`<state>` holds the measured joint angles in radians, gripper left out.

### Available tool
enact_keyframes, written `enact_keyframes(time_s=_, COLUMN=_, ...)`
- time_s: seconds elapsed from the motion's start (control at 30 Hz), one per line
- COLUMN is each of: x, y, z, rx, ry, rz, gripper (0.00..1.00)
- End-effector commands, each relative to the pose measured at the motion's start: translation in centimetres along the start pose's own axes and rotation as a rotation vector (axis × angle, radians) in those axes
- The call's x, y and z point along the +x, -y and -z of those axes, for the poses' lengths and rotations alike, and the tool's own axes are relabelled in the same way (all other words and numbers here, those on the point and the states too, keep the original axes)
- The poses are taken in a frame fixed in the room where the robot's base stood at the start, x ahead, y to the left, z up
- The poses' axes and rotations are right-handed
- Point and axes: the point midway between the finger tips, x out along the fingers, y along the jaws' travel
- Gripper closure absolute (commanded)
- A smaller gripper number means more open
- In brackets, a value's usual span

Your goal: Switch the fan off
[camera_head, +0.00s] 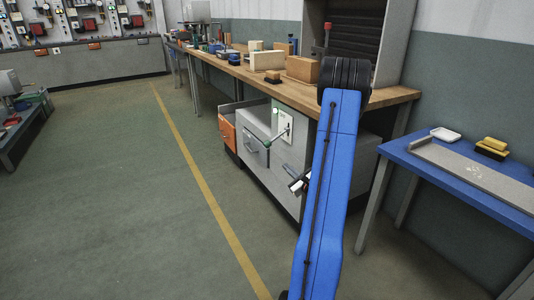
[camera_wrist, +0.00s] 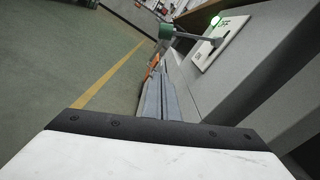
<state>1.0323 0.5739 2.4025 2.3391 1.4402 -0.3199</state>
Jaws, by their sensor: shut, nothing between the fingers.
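A pale switch panel (camera_head: 285,126) is on the front of the workbench cabinet. A thin lever (camera_head: 277,137) sticks out from it and ends in a dark green knob (camera_head: 268,144). My gripper (camera_wrist: 160,78) is shut and empty, pointing toward the knob with a visible gap. In the head view my gripper (camera_head: 298,184) is below the panel, partly behind my arm. No fan is recognisable.
The workbench (camera_head: 390,95) carries wooden blocks and tools. An orange drawer front (camera_head: 227,133) and grey drawers are left of the panel. A blue table (camera_head: 465,180) stands at the right. The floor (camera_head: 130,190) left of the bench is clear.

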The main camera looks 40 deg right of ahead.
Motion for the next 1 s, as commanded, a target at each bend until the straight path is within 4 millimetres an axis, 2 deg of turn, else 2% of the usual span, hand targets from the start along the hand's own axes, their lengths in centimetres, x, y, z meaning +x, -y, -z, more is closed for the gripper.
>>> enact_keyframes(time_s=0.47, x=0.5, y=0.1, z=0.1, rx=0.001, ry=-0.001, rz=0.004, gripper=1.0)
enact_keyframes(time_s=0.67, x=3.1, y=0.0, z=0.1, rx=0.001, ry=0.0, rz=0.002, gripper=1.0)
enact_keyframes(time_s=1.0, x=9.1, y=0.1, z=0.1, rx=0.0, ry=0.0, rz=0.002, gripper=1.0)
